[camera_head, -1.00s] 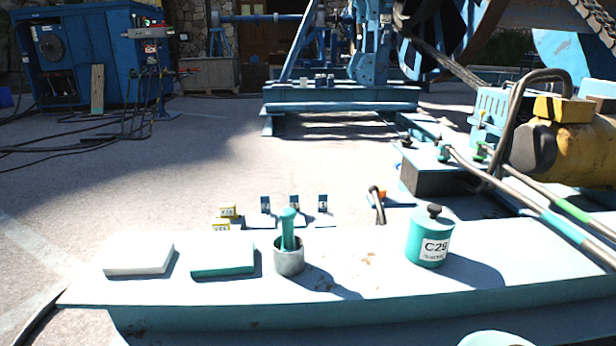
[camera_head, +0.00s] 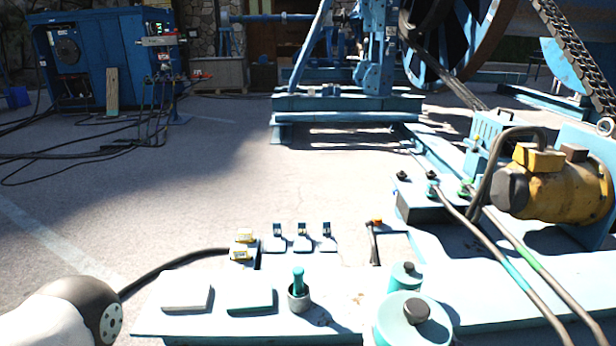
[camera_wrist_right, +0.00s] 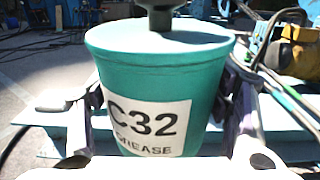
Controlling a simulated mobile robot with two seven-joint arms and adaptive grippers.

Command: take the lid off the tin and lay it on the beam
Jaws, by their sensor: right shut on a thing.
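A teal tin labelled C32 GREASE (camera_wrist_right: 155,110) fills the middle of the right wrist view, upright, with its dark-knobbed lid (camera_wrist_right: 160,38) on. My right gripper (camera_wrist_right: 163,125) is shut on it, one finger on each side. In the head view this tin (camera_head: 390,334) is at the bottom edge, seen from above; the fingers are hidden. A second teal tin (camera_head: 397,288) with a knobbed lid (camera_head: 405,271) stands just behind it on the pale teal beam (camera_head: 345,317). Whether the held tin touches the beam I cannot tell. My left gripper is out of view.
The beam also holds a grey cup (camera_head: 299,302) with a teal-handled tool, a teal block (camera_head: 250,301) and a pale block (camera_head: 186,298). Hoses and a yellow motor (camera_head: 552,190) are at right. Bare beam lies right of the tins.

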